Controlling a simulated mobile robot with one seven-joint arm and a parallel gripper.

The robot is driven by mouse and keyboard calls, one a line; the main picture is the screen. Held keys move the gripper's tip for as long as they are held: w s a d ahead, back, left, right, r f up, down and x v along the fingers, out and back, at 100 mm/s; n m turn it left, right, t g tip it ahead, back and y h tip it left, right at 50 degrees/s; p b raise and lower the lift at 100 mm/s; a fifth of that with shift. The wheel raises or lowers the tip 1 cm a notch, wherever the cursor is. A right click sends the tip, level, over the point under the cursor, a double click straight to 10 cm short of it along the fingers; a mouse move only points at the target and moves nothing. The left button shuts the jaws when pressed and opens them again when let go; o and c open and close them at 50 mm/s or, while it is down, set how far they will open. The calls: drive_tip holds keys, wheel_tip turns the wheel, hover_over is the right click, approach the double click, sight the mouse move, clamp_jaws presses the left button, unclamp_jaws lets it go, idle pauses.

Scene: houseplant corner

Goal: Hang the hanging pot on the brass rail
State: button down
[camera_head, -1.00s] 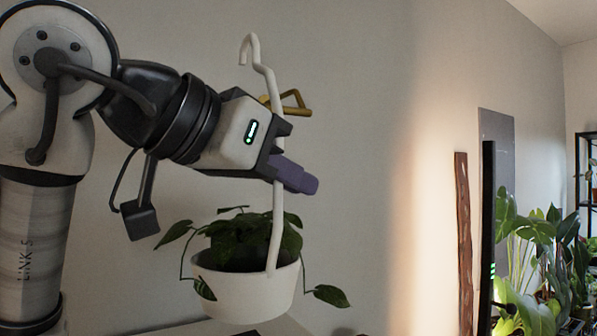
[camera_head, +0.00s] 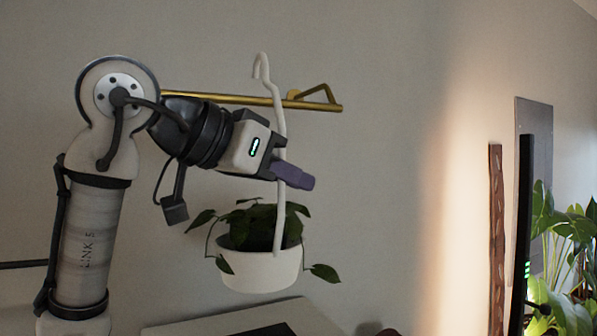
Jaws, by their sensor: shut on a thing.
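The hanging pot (camera_head: 258,270) is white with a leafy green plant in it and a tall white stem ending in a hook (camera_head: 262,66). My gripper (camera_head: 290,173) is shut on the stem, about midway between hook and pot, and holds the pot upright in the air. The brass rail (camera_head: 225,98) runs horizontally along the wall behind my arm, with a bracket near its right end. The hook top shows above the rail, and the stem crosses in front of it. I cannot tell how far the hook is from the rail in depth.
A pale surface (camera_head: 180,332) with a dark panel lies below the pot. At the right stand a reddish-brown wooden strip (camera_head: 496,240), a tall black upright edge (camera_head: 526,220) and several leafy plants (camera_head: 566,240). The wall right of the rail is bare.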

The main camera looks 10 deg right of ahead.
drive_tip(key=shift+w+a+p, duration=0.2)
drive_tip(key=shift+w+a, duration=0.05)
drive_tip(key=shift+w, duration=0.5)
drive_tip(key=shift+w+a+p, duration=0.25)
drive_tip(key=shift+w, duration=0.5)
drive_tip(key=shift+w+a+p, duration=0.2)
drive_tip(key=shift+w+a, duration=0.05)
drive_tip(key=shift+w, duration=0.5)
drive_tip(key=shift+w+f, duration=0.2)
drive_tip(key=shift+s+f+b, duration=0.1)
drive_tip(key=shift+f+b, duration=1.2)
drive_tip(key=shift+f, duration=0.4)
